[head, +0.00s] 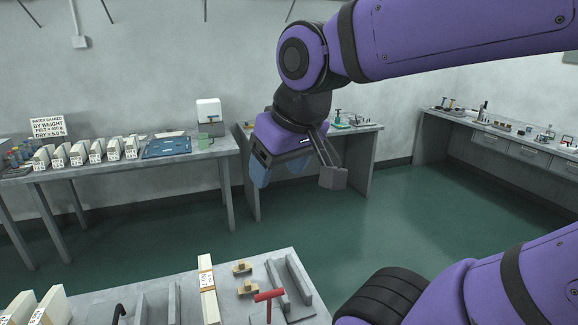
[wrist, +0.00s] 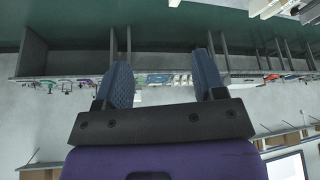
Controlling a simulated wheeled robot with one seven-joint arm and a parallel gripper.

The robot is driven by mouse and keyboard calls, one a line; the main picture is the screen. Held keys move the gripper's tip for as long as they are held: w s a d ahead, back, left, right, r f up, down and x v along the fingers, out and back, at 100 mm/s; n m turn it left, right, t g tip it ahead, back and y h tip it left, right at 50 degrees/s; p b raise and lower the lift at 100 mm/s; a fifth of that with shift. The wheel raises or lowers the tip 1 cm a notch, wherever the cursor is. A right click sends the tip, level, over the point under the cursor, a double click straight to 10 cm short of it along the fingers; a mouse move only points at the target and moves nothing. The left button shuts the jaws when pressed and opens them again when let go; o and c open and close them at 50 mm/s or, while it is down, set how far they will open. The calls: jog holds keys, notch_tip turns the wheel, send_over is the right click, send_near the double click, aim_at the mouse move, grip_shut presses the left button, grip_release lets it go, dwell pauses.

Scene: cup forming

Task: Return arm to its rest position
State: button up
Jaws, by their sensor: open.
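My gripper (head: 278,172) hangs in the air at the end of my purple arm, above the green floor in the head view. Its blue fingers point down and stand apart with nothing between them. In the wrist view my gripper (wrist: 165,85) also shows two blue fingers spread apart and empty. The wrist picture is upside down, with tables and floor beyond the fingers. My arm is bent, with its upper links crossing the top right and lower right of the head view.
A near bench (head: 150,284) holds a red-handled tool (head: 269,297), small wooden blocks and metal rails. Another bench (head: 520,143) stands right. The floor (head: 390,215) between is clear.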

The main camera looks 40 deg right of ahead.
jog(key=shift+s+d+r, duration=0.1)
jog(key=shift+s+r, duration=0.05)
jog(key=shift+s, duration=0.45)
jog(key=shift+s+r, duration=0.1)
jog(key=shift+s, duration=0.45)
dwell(0.4)
